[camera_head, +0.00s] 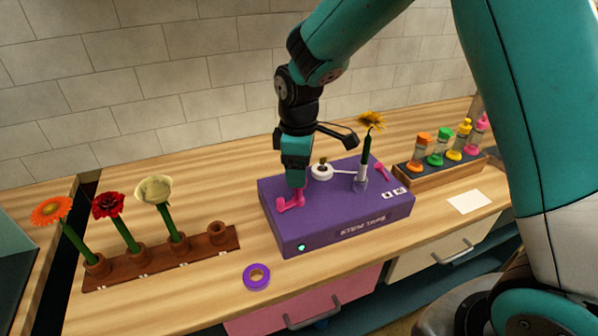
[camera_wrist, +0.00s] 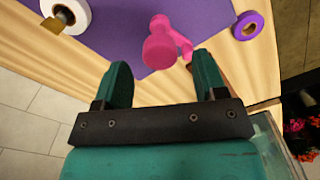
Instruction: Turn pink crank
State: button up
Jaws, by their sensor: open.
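The pink crank (camera_head: 290,203) is on the left part of the top of the purple stem tape box (camera_head: 335,232). In the wrist view the crank (camera_wrist: 163,47) shows a round hub and a short upright handle to its right. My gripper (camera_head: 296,180) points down just above the crank. In the wrist view its two fingers (camera_wrist: 163,72) are apart, with nothing between them. The crank shows just beyond the gap, its handle near the right finger. I cannot tell whether a finger touches it.
A white tape roll (camera_head: 321,171) and a holder with a yellow flower (camera_head: 370,119) stand on the box. A purple tape ring (camera_head: 257,277) lies in front. A wooden rack (camera_head: 165,259) holds three flowers at left. A bottle rack (camera_head: 440,173) and white card (camera_head: 469,202) are at right.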

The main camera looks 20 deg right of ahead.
jog(key=shift+f, duration=1.25)
jog(key=c, duration=0.9)
jog(key=shift+m, duration=0.4)
jog(key=m, duration=0.3)
jog(key=shift+m, duration=0.4)
jog(key=shift+m+p, duration=0.3)
jog(key=shift+m, duration=1.7)
jog(key=shift+w+r, duration=0.1)
